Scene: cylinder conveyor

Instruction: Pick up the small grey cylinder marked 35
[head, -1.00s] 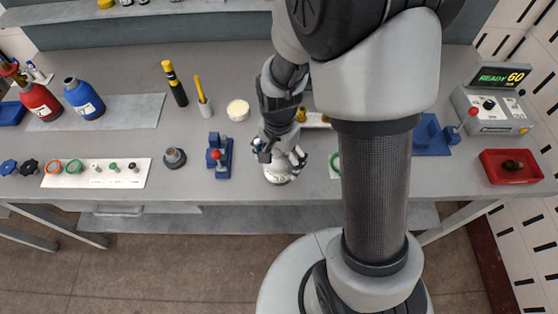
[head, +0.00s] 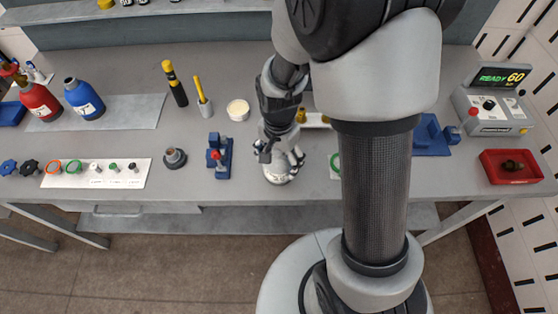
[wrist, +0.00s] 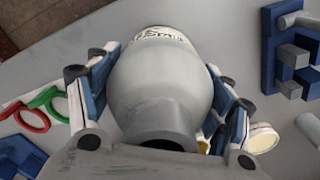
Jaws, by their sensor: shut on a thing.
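The small grey cylinder (head: 277,178) is near the front edge of the bench, below my gripper (head: 280,157). In the wrist view the cylinder (wrist: 160,85) is a rounded grey bottle shape with a narrow neck and a white band of dark lettering. The lettering is too unclear there to read fully. My gripper's blue-padded fingers (wrist: 163,90) lie along both sides of its body and are shut on it. Whether its base touches the bench I cannot tell.
A blue stand with a red knob (head: 219,153) is close on the left, with a grey threaded fitting (head: 174,158) beyond. A round cream lid (head: 238,110) is behind. A red tray (head: 511,167) is far right.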

